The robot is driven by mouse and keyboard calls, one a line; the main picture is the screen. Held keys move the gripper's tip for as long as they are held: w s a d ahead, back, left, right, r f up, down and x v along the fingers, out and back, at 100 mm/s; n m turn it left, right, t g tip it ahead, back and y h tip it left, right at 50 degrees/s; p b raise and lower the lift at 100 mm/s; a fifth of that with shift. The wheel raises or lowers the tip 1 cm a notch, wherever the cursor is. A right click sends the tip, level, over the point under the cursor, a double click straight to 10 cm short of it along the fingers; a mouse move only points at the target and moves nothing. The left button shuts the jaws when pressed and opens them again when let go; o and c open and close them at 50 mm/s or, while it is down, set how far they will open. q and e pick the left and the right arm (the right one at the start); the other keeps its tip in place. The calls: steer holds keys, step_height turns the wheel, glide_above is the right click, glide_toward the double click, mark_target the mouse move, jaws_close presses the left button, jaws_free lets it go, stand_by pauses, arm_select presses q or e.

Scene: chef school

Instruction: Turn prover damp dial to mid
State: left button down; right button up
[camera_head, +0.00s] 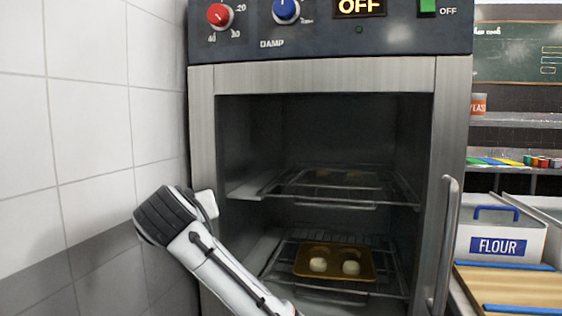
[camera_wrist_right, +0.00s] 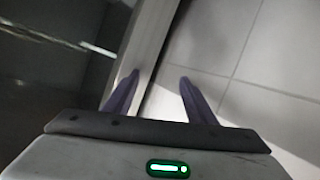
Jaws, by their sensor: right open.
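The prover's damp dial is a blue knob (camera_head: 286,10) on the dark control panel, above the label DAMP, at the top edge of the head view. Its top is near the picture edge and I cannot tell its exact setting. My right gripper (camera_wrist_right: 160,78) is open and empty in the right wrist view, its two purple fingers apart in front of a pale steel frame edge. A white arm link of mine shows low at the left in the head view, away from the dial. My left gripper is not in view.
A red dial (camera_head: 219,15) sits left of the blue one. A display (camera_head: 359,7) reads OFF beside a green switch (camera_head: 427,7). The prover's open chamber holds wire racks and a tray (camera_head: 333,273) with dough. A tiled wall (camera_head: 95,120) closes the left; a flour bin (camera_head: 500,228) stands right.

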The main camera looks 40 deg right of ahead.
steer(key=s+d+r+m+h, duration=0.1)
steer(key=s+r+m+h, duration=0.1)
steer(key=r, duration=0.7)
steer(key=s+d+r+m+h, duration=0.1)
steer(key=d+r, duration=0.1)
steer(key=r, duration=0.6)
steer(key=m+g+h+p, duration=0.2)
steer(key=m+h+p, duration=0.1)
steer(key=m+h, duration=0.4)
glide_toward(282, 7)
steer(key=shift+m+y, duration=0.5)
steer(key=w+d+p, duration=0.1)
steer(key=p, duration=0.1)
steer(key=w+d+r+p, duration=0.1)
steer(key=d+p, duration=0.1)
steer(key=p, duration=0.1)
steer(key=d+p, duration=0.1)
steer(key=p, duration=0.1)
steer(key=shift+w+d+r+p, duration=0.25)
steer(key=shift+w+r+p, duration=0.05)
steer(key=shift+w, duration=0.1)
steer(key=x, duration=0.1)
steer(key=p+x, duration=0.1)
steer(key=x, duration=0.1)
steer(key=shift+f, duration=0.35)
steer(key=shift+w+d+f, duration=0.1)
steer(key=shift+w+d, duration=0.15)
steer(key=shift+w, duration=0.1)
steer(key=c, duration=1)
steer(key=shift+c, duration=0.2)
